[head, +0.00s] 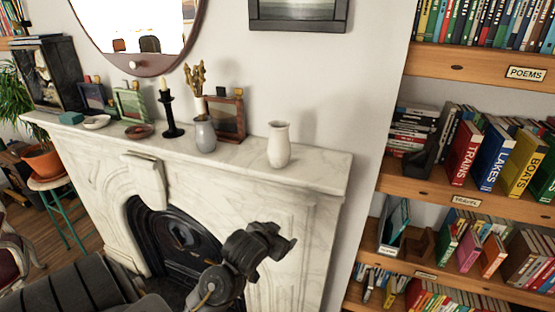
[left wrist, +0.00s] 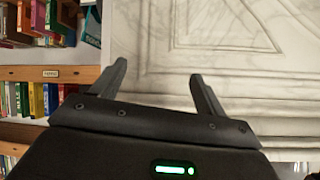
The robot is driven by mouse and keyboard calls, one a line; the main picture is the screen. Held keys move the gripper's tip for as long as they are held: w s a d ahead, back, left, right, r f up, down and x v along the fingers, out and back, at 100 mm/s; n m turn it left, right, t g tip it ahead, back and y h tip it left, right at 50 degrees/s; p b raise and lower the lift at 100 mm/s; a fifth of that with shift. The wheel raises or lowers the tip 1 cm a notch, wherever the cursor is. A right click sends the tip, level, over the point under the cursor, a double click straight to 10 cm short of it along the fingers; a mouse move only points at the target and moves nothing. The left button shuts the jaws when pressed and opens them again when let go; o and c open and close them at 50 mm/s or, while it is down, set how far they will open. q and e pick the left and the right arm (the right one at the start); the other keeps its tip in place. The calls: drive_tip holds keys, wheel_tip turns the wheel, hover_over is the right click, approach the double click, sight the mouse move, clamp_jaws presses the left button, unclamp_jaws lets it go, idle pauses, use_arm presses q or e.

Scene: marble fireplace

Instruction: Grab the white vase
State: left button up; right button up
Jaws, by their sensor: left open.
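The white vase (head: 279,147) stands upright near the right end of the marble mantel (head: 318,166) in the head view. It has a narrow neck and a flared rim, and nothing touches it. My left gripper (head: 278,238) is in front of the fireplace, below the mantel top and below the vase, and apart from both. In the left wrist view its two fingers (left wrist: 158,75) are spread with nothing between them, facing the carved marble front (left wrist: 225,60). The vase does not show in the left wrist view. My right gripper is in neither view.
A grey vase (head: 204,135), a picture frame (head: 226,118) and a black candlestick (head: 170,115) stand left of the white vase. Mantel space right of it is clear. A bookshelf (head: 430,190) stands to the right. A round mirror (head: 140,68) hangs above.

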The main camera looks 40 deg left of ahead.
use_arm(q)
drive_tip(key=w+a+r+n+t+y, duration=0.1)
drive_tip(key=w+a+r+n+t, duration=0.15)
drive_tip(key=r, duration=1.05)
drive_tip(key=t+y, duration=0.2)
drive_tip(key=t, duration=0.2)
approach(282, 123)
drive_tip(key=s, duration=0.1)
drive_tip(key=shift+d+r+n, duration=0.1)
drive_tip(key=shift+d+n, duration=0.25)
drive_tip(key=b+x, duration=0.2)
drive_tip(key=x, duration=0.2)
drive_tip(key=shift+w+a, duration=0.15)
drive_tip(key=shift+w, duration=0.2)
drive_tip(key=shift+w+a, duration=0.1)
drive_tip(key=shift+w, duration=0.25)
drive_tip(key=shift+w+b, duration=0.35)
drive_tip(key=x, duration=0.1)
drive_tip(key=b+x, duration=0.2)
drive_tip(key=shift+w+a+f, duration=0.25)
drive_tip(key=shift+a, duration=0.1)
drive_tip(key=shift+w+a, duration=0.2)
drive_tip(key=shift+w, duration=0.2)
drive_tip(key=shift+s+r, duration=0.1)
drive_tip(key=shift+r, duration=0.05)
